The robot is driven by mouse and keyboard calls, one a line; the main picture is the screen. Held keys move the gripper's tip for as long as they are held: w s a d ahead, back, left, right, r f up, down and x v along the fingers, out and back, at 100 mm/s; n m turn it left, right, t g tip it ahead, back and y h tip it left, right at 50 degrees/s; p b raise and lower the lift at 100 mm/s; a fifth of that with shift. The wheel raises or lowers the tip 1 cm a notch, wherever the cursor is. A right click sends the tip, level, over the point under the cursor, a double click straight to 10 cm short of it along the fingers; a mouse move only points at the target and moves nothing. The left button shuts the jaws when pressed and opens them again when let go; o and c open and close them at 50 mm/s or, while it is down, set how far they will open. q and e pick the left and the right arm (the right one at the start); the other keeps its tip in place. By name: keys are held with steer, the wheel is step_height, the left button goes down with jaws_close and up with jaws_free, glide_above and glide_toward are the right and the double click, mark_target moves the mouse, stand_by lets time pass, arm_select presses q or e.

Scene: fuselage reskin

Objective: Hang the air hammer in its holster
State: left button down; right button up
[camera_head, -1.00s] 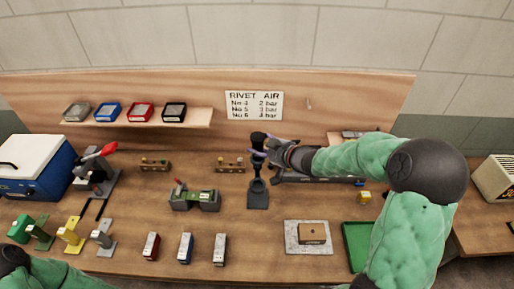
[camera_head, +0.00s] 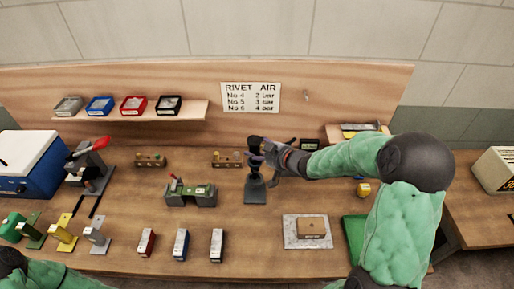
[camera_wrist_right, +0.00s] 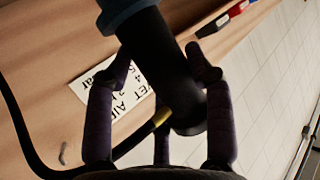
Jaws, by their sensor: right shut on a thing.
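The dark air hammer (camera_head: 255,146) is upright in my right gripper (camera_head: 262,152), near the middle of the bench. In the right wrist view, the purple fingers of the gripper stand on both sides of the dark hammer body (camera_wrist_right: 170,75), which has a yellow band near one end and a black hose beside it. The dark holster stand (camera_head: 255,192) is directly below the hammer. The hammer's lower end meets or overlaps the holster's top in the head view; I cannot tell how deep it sits. My left gripper is out of view; only part of that arm shows at lower left.
A green-and-grey bench device (camera_head: 191,195) stands left of the holster. A grey plate (camera_head: 297,240) with a brown block (camera_head: 311,228) lies to the right, beside a green tray (camera_head: 354,236). Small blocks (camera_head: 181,245) line the front. The RIVET AIR sign (camera_head: 251,97) is behind.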

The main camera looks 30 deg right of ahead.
steer(key=shift+f+b, duration=3.1)
steer(key=shift+f, duration=1.25)
steer(key=o, duration=1.3)
steer(key=shift+o, duration=0.5)
steer(key=shift+f, duration=0.25)
steer(key=v, duration=1.2)
steer(key=shift+r, duration=0.2)
steer(key=shift+f, duration=0.1)
